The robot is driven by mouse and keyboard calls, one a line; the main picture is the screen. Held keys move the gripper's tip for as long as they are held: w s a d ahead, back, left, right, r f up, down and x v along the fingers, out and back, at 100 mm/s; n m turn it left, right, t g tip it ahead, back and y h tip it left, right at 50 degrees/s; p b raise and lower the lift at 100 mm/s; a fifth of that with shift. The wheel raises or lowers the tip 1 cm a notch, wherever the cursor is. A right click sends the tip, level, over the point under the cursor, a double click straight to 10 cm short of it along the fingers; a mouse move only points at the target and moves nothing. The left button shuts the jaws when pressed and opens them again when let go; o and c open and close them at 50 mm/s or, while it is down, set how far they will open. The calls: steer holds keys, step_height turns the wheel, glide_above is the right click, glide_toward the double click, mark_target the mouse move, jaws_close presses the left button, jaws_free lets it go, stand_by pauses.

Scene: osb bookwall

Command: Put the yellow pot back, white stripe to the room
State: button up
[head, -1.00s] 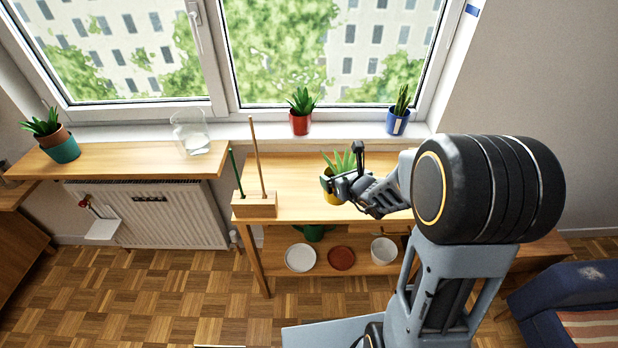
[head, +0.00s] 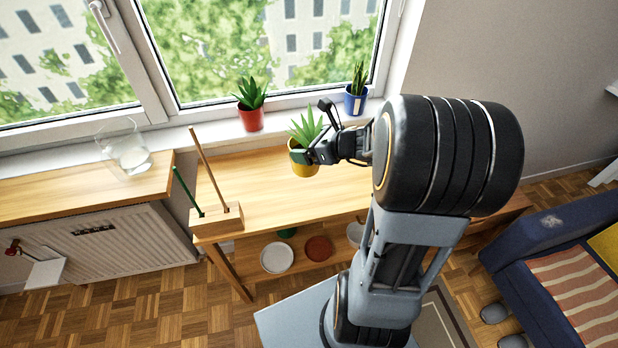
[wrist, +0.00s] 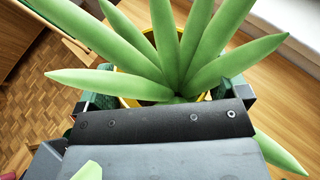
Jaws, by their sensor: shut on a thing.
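The yellow pot (head: 304,169) holds a spiky green plant (head: 306,130). My gripper (head: 303,156) is shut on the pot, over the wooden table (head: 250,185). I cannot tell whether the pot's base touches the table. In the wrist view the plant's leaves (wrist: 178,50) cover most of the pot, and only bits of its yellow rim (wrist: 128,101) show between the green fingers. No white stripe shows on the yellow pot in either view. On the windowsill (head: 300,112) stand a red pot (head: 251,119) and a blue pot (head: 355,104) with a white stripe facing the room.
The sill between the red and blue pots is bare. A wooden block (head: 217,221) with two upright sticks stands at the table's left front. A glass vessel (head: 127,152) stands further left. Dishes (head: 277,257) sit on the lower shelf. A blue sofa (head: 560,250) is at the right.

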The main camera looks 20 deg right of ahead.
steer(key=s+d+n+g+y, duration=0.1)
steer(key=s+d+n+y, duration=0.15)
steer(key=s, duration=0.35)
steer(key=shift+m+h, duration=0.35)
steer(key=shift+h, duration=0.1)
steer(key=w+f, duration=0.1)
steer(key=w, duration=0.1)
steer(key=w+f, duration=0.1)
steer(key=w, duration=0.2)
steer(key=w+d+f, duration=0.1)
steer(key=w+f, duration=0.1)
steer(key=shift+w+d, duration=0.1)
steer(key=shift+w, duration=0.2)
steer(key=w+f, duration=0.2)
steer(key=f, duration=0.1)
steer(key=w+f, duration=0.2)
steer(key=f, duration=0.1)
steer(key=w+f, duration=0.2)
steer(key=f, duration=0.1)
steer(key=shift+d+f+p, duration=0.15)
steer(key=shift+d+p, duration=0.2)
steer(key=shift+d, duration=0.05)
